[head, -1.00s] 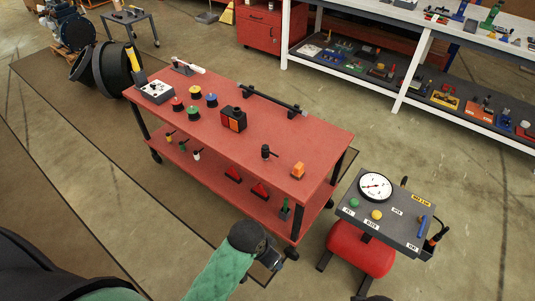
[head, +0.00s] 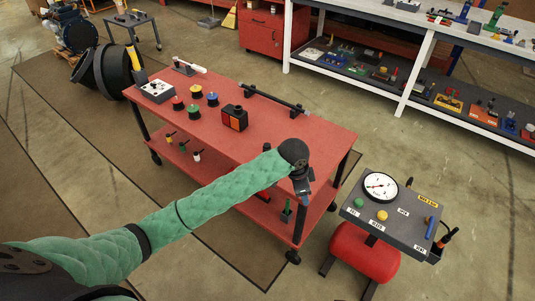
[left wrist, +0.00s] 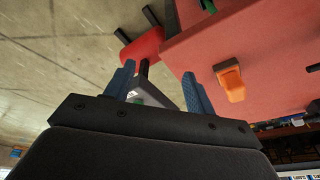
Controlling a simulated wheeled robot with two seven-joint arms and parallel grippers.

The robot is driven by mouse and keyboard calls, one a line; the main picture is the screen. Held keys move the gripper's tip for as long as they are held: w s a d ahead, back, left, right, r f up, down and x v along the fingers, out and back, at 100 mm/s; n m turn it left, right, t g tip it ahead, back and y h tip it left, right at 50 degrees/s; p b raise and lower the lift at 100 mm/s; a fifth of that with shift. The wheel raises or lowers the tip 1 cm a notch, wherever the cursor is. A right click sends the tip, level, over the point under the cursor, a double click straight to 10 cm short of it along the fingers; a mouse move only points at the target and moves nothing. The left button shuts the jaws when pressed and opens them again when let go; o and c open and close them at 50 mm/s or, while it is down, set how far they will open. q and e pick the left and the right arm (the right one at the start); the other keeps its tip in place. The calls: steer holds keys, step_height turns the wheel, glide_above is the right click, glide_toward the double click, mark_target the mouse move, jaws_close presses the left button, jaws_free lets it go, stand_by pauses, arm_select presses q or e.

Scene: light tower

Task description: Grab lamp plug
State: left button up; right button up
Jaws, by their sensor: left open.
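My left gripper (head: 302,192) is at the near right corner of the red cart (head: 325,132), at about tabletop height, in the head view. In the left wrist view its two blue fingers (left wrist: 157,82) are spread with nothing between them. An orange block with a raised tab (left wrist: 230,78) sits on the red top, to the right of the fingers and apart from them. A small dark piece (left wrist: 313,68) shows at the right edge of the wrist view. I cannot tell which piece is the lamp plug. My right gripper is out of view.
A grey panel with a gauge (head: 400,210) and a red tank (head: 362,253) stand right of the cart. Red, green, yellow and blue knobs (head: 194,100) and a black-orange box (head: 235,117) occupy its top. White shelving (head: 415,75) stands behind.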

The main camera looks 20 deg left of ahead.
arm_select(q)
steer(key=w+a+r+m+y+b, duration=0.1)
steer(key=w+a+r+b, duration=0.1)
steer(key=w+a, duration=0.55)
step_height(320, 180, up, 4)
steer(key=g+y+b, duration=0.1)
steer(key=g, duration=0.1)
glide_above(267, 145)
steer(key=shift+s+d, duration=0.1)
steer(key=shift+d, duration=0.15)
steer(key=shift+a+f, duration=0.1)
steer(key=shift+f, duration=1.25)
steer(key=shift+a+f+p, duration=0.1)
steer(key=shift+f+p, duration=0.25)
steer(key=shift+f, duration=2.2)
steer(key=c, duration=1.1)
steer(key=shift+o, duration=0.2)
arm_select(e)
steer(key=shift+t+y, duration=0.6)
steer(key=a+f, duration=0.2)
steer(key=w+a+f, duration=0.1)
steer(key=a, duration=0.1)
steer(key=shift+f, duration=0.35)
arm_select(q)
steer(key=shift+r, duration=0.15)
